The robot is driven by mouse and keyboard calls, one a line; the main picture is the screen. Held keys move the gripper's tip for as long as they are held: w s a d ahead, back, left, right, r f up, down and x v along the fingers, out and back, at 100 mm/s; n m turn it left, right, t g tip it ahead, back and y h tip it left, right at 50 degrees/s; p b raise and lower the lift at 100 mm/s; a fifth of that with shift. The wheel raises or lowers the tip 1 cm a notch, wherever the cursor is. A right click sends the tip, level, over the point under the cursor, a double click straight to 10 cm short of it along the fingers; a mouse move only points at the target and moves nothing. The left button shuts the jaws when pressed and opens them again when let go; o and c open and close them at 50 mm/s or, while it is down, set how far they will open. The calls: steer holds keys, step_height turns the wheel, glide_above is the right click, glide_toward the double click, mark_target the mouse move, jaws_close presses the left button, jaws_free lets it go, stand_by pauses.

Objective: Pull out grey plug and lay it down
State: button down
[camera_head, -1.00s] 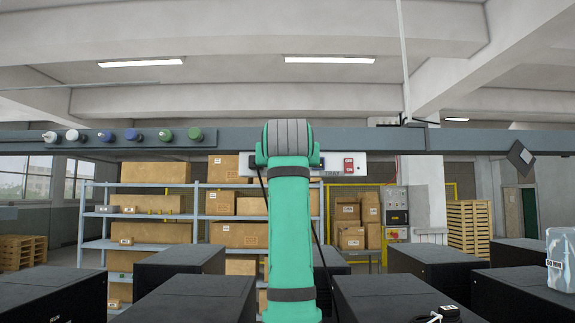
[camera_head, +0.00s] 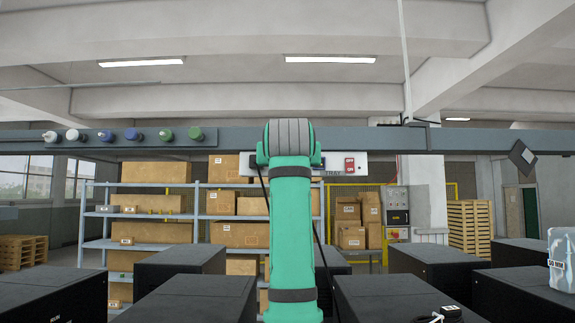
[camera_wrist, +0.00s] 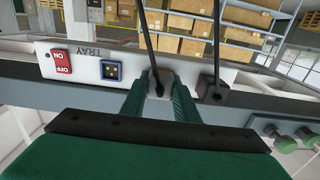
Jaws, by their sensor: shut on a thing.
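In the wrist view a grey plug (camera_wrist: 159,84) with a dark cable sits between the green fingers of my gripper (camera_wrist: 158,98), which is shut on it. The plug is in front of a white socket strip (camera_wrist: 80,82); whether its pins are still in a socket is hidden. A blue socket (camera_wrist: 111,71) with nothing in it is left of the plug, by an upside-down "TRAY" label. In the head view my green arm covers the plug and gripper, and the strip (camera_head: 378,171) shows on either side of the arm.
A black plug (camera_wrist: 213,93) with its own cable is close right of my gripper in the wrist view. A red switch (camera_wrist: 62,63) is at the strip's left. The strip is on a grey beam (camera_head: 460,142) that also carries several coloured knobs (camera_head: 132,134). Black cabinets (camera_head: 200,290) stand below.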

steer(key=shift+s, duration=0.2)
steer(key=shift+s, duration=2.7)
